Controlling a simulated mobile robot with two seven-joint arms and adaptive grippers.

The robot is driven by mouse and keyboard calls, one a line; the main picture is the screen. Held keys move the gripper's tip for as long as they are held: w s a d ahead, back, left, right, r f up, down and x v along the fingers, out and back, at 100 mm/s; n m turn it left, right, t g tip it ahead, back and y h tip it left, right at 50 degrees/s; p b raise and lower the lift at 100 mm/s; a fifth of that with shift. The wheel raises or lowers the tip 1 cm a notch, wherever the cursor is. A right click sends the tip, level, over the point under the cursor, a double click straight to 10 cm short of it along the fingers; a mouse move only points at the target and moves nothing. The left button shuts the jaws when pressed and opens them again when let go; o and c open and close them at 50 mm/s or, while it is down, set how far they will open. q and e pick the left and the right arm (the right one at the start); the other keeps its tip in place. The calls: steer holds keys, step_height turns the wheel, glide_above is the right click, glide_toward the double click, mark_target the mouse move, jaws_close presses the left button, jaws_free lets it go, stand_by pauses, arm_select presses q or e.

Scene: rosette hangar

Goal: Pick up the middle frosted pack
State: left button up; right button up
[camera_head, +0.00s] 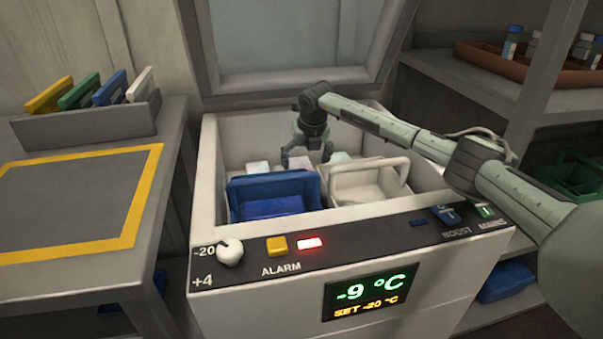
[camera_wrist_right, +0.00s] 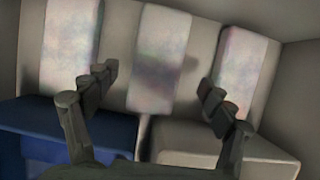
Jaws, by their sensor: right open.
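Three frosted packs lie in a row on the freezer floor in the right wrist view: a left pack (camera_wrist_right: 69,45), the middle frosted pack (camera_wrist_right: 159,60) and a right pack (camera_wrist_right: 241,65). In the head view they show small behind the baskets, the left one (camera_head: 257,167) clearest. My right gripper (camera_head: 308,158) reaches down into the freezer over the packs. In the right wrist view its fingers (camera_wrist_right: 158,80) are spread on either side of the middle pack, with nothing between them. A shadow falls on the middle pack. My left gripper is out of view.
A blue basket (camera_head: 232,196) and a white basket (camera_head: 368,192) stand at the freezer's front, close before the packs. The freezer walls (camera_head: 208,170) surround the space and the lid (camera_head: 285,80) is raised. The panel reads -9 °C. A yellow-bordered table (camera_head: 60,205) is at left.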

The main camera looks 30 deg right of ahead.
steer(key=x, duration=0.4)
steer(key=shift+w+a, duration=0.1)
steer(key=shift+w, duration=0.05)
steer(key=shift+c, duration=0.6)
steer(key=c, duration=1.4)
steer(key=shift+r, duration=0.1)
